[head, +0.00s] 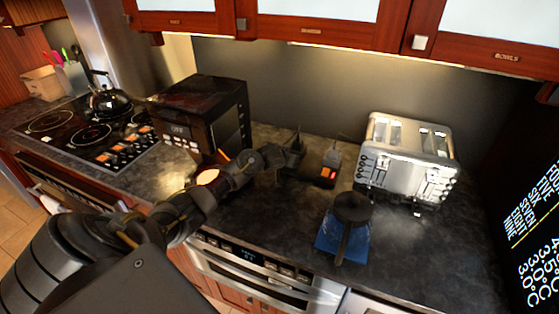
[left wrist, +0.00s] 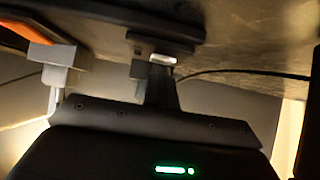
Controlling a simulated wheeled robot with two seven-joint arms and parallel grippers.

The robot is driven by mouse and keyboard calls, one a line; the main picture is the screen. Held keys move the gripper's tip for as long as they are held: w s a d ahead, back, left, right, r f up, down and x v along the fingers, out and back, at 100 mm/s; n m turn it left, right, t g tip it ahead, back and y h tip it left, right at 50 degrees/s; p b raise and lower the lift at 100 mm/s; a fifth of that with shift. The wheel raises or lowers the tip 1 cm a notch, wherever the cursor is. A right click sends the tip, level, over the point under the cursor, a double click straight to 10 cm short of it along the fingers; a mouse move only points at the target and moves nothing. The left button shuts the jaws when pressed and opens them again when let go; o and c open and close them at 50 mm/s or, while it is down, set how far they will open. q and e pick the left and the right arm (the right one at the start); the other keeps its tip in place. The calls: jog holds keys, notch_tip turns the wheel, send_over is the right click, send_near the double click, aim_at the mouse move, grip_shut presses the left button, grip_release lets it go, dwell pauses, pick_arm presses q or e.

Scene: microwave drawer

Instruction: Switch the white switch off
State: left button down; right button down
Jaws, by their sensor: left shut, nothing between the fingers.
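My left gripper (head: 293,150) reaches over the counter, left of a small dark block (head: 329,165) with a glowing red-orange patch (head: 329,175). It is shut and empty. In the left wrist view the dark gripper (left wrist: 162,90) points at a small pale piece with a reddish tint (left wrist: 162,59), right by its tip; I cannot tell whether they touch. This piece may be the white switch, but I cannot make it out clearly. No plainly white switch shows in the head view. My right gripper is not in view.
A silver toaster (head: 408,160) stands to the right. A pan (head: 352,208) lies on a blue cloth (head: 328,246) nearer the front. A black microwave-like box (head: 200,112) and a stove (head: 90,135) are at the left. The left wrist view shows a white plug-like piece (left wrist: 52,55) and a cable (left wrist: 235,72).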

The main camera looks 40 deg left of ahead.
aim_at(295, 147)
pick_arm(q)
jog(key=shift+d+f, duration=0.1)
jog(key=shift+d, duration=0.1)
jog(key=shift+w+a, duration=0.15)
jog(key=shift+w, duration=0.3)
jog(key=shift+w+a, duration=0.1)
jog(key=shift+w, duration=0.3)
jog(key=shift+r, duration=0.2)
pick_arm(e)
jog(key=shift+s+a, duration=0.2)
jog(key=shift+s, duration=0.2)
